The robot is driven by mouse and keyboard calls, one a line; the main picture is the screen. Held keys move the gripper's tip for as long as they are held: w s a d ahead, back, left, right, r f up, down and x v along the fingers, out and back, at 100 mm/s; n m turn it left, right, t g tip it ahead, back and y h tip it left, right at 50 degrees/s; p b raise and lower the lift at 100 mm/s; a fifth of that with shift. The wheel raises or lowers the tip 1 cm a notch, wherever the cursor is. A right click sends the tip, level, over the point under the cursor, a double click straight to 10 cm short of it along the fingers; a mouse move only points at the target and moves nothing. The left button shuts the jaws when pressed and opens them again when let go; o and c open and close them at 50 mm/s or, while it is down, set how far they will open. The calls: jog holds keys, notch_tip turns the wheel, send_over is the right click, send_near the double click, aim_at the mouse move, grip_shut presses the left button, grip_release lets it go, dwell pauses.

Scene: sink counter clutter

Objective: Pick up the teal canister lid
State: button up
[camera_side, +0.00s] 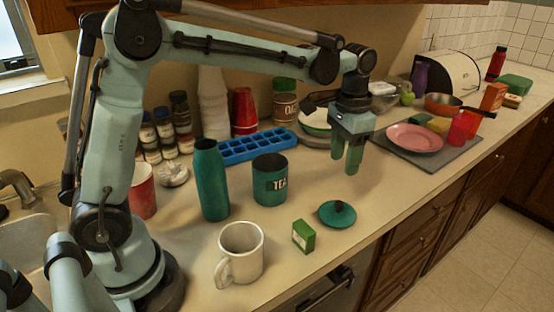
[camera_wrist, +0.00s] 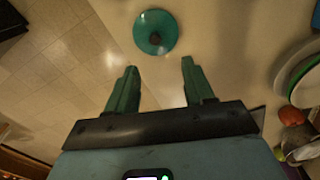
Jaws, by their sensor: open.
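The teal canister lid (camera_side: 337,214) is a round disc with a dark knob, lying flat near the counter's front edge. It also shows in the wrist view (camera_wrist: 156,32), ahead of the fingertips at the top of the picture. The teal canister marked TEA (camera_side: 270,182) stands behind and left of the lid; its top looks open. My gripper (camera_side: 347,168) hangs above the counter, behind and slightly right of the lid in the side view, clear of it. Its two teal fingers, also in the wrist view (camera_wrist: 158,78), are apart with nothing between them.
A small green box (camera_side: 303,236) stands left of the lid, with a white mug (camera_side: 239,252) farther left. A teal bottle (camera_side: 211,180) stands beside the canister. A pink plate (camera_side: 414,138) lies on a grey mat to the right. Bare counter surrounds the lid.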

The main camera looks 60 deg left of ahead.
send_over(339, 202)
jog(key=f, duration=0.6)
jog(key=shift+w+a+f, duration=0.2)
jog(key=shift+a+f, duration=0.1)
jog(key=shift+f, duration=0.1)
jog(key=shift+s+d+f, duration=0.1)
jog(key=shift+d+f, duration=0.1)
jog(key=shift+f, duration=1.15)
jog(key=shift+s+d+f, duration=0.1)
jog(key=shift+d+f, duration=0.05)
jog(key=shift+f, duration=1.2)
grip_shut()
